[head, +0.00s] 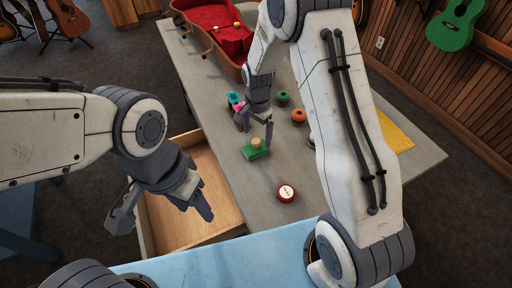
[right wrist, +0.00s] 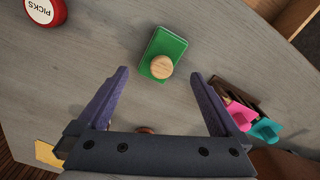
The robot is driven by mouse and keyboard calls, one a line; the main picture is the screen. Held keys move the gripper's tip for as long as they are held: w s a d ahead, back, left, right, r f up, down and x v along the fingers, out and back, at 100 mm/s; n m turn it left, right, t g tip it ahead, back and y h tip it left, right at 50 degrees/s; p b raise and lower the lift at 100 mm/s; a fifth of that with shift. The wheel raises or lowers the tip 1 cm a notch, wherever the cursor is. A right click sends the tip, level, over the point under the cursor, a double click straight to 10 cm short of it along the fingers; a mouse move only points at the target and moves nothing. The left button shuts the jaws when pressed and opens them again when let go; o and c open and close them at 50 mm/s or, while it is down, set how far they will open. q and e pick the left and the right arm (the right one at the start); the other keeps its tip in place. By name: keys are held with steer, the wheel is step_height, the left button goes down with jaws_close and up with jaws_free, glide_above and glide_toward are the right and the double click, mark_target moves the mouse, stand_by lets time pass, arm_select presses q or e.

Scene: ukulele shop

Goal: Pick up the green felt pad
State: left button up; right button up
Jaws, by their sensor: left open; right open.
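The green felt pad (head: 256,153) is a small green block with a round wooden knob on top, lying on the grey table. In the right wrist view the green felt pad (right wrist: 169,49) lies just beyond the fingertips, roughly centred between them. My right gripper (head: 256,130) is open and empty, above and close to the pad; it also shows in the right wrist view (right wrist: 163,72). My left gripper (head: 160,212) is open and empty over the open drawer, well to the left of the pad.
A red round picks tin (head: 286,193) stands right of the pad. Pink and teal items (head: 235,100) sit in a small holder behind it. Green (head: 282,98) and orange (head: 298,116) round things stand behind. An open wooden drawer (head: 215,222) juts out at the front left.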

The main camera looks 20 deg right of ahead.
mark_target(256, 141)
steer(key=shift+a+f+p, duration=0.2)
steer(key=shift+f+p, duration=0.65)
steer(key=shift+f, duration=2.3)
steer(key=shift+c, duration=0.3)
steer(key=c, duration=1.1)
steer(key=shift+r, duration=0.15)
